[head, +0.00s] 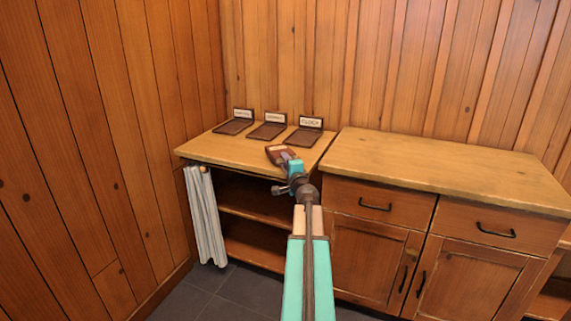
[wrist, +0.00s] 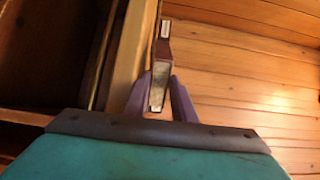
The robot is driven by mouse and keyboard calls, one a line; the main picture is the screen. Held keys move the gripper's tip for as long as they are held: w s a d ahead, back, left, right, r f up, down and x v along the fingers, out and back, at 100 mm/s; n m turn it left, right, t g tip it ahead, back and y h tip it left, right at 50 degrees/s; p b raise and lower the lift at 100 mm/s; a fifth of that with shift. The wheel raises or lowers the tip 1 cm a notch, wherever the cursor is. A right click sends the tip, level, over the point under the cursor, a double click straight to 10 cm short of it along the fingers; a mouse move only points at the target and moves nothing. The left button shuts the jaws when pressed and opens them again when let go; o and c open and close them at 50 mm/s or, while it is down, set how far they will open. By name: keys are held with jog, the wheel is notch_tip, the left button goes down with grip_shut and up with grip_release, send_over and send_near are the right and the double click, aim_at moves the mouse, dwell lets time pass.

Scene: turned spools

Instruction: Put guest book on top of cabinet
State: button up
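A small dark reddish-brown book with a pale label (head: 279,153), which I take as the guest book, is at my gripper's tip, by the front edge of the left counter. In the wrist view the book (wrist: 159,87) stands edge-on between the two purple fingers, which touch it on both sides. My gripper (wrist: 160,90) is shut on it. In the head view my gripper (head: 293,165) is partly hidden by my own arm. The wooden cabinet (head: 440,165) with drawers and doors stands to the right; its top is bare.
Three dark stands with small signs, left (head: 236,126), middle (head: 268,130) and right (head: 305,136), sit on the left counter (head: 205,147). Open shelves (head: 250,205) and a pale curtain (head: 205,215) are below. Plank walls close the left and back.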

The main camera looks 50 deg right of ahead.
jog(key=shift+o, duration=0.4)
jog(key=shift+r, duration=0.1)
jog(key=shift+r+p, duration=0.5)
jog(key=shift+p, duration=0.4)
jog(key=p+v, duration=0.4)
jog(key=v, duration=0.8)
dwell(0.8)
